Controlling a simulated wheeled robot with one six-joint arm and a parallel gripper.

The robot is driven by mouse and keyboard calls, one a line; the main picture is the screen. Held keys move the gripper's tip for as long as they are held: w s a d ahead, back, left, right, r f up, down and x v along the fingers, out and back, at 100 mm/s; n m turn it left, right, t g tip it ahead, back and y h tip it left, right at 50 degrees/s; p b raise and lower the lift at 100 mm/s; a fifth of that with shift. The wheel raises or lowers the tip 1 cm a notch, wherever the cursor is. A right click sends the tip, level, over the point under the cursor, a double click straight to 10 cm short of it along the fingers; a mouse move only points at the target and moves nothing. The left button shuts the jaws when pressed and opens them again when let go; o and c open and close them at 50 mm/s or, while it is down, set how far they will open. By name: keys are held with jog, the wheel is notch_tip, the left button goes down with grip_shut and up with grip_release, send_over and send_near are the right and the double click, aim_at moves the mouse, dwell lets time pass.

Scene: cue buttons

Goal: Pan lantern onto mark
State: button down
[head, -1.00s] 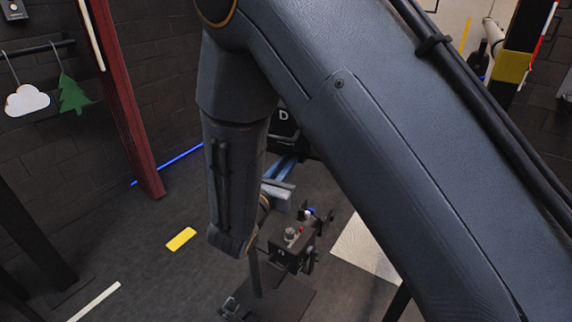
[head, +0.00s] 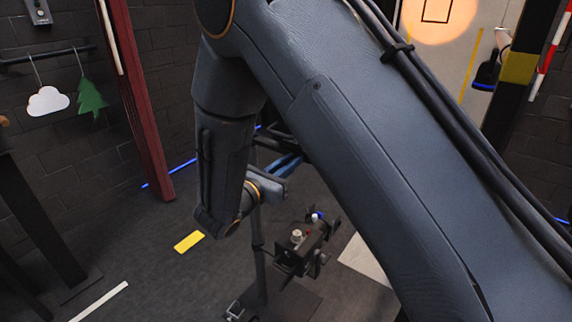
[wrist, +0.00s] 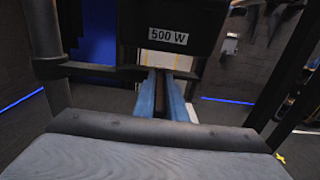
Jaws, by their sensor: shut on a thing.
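The lantern (wrist: 185,22) is a black housing with a white "500 W" label, at the top of the wrist view. In the head view my arm hides most or all of it. My gripper (wrist: 165,88) has blue fingers, shut on a dark bar between them just below the housing. The fingers also show in the head view (head: 287,165), partly behind my arm. A warm round light patch (head: 408,22) falls on the pale board at the top. The mark (head: 435,21), a black square outline, lies inside this patch; its top edge is cut off.
A dark red post (head: 140,110) and a rail with hanging cloud (head: 47,102) and tree (head: 90,98) shapes are at left. Yellow tape (head: 188,241) lies on open floor.

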jog(key=c, duration=1.8)
grip_release()
jog(key=b+v, duration=0.2)
jog(key=v, duration=0.6)
